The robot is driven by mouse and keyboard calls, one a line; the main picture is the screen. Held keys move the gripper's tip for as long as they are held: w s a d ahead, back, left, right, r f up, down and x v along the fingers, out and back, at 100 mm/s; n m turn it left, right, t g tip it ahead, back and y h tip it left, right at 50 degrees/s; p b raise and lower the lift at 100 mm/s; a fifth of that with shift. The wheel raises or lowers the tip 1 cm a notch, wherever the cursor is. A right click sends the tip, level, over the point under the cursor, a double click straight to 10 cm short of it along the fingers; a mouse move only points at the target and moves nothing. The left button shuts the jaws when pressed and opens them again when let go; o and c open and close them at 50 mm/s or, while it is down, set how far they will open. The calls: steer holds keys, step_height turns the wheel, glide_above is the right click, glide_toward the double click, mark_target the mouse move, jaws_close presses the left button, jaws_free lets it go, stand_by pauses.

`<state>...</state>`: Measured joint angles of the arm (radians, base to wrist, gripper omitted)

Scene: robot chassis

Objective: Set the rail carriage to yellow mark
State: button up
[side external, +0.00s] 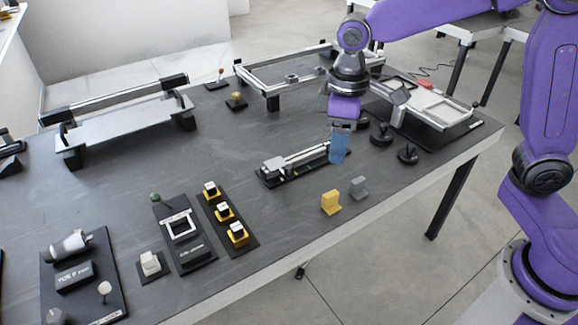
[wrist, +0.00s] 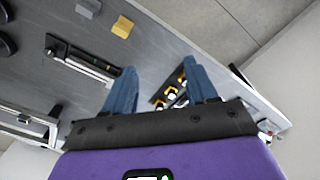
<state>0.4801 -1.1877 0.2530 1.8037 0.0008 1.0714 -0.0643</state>
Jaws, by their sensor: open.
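The rail unit (side external: 305,156) is a silver rail on a dark base near the middle of the table. Its grey carriage (side external: 274,165) sits toward the left end of the rail. Small marks show along the front of the base, but their colours are too small to tell surely. The rail (wrist: 78,60) also shows in the wrist view, its near end beside my left-hand finger. My gripper (side external: 340,147) has blue fingers and is above the right end of the rail, apart from the carriage. In the wrist view my gripper (wrist: 162,88) is open, with nothing between its fingers.
A yellow block (side external: 331,203) and a grey block (side external: 359,188) stand in front of the rail near the table edge. A panel with yellow-based switches (side external: 224,211) lies to the left. Black knobs (side external: 381,136) and a framed tray (side external: 435,107) are to the right.

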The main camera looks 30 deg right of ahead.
steer(key=w+f+m, duration=0.2)
steer(key=w, duration=0.9)
steer(key=m, duration=0.1)
glide_toward(289, 166)
step_height(289, 166, down, 10)
steer(key=shift+a, duration=0.1)
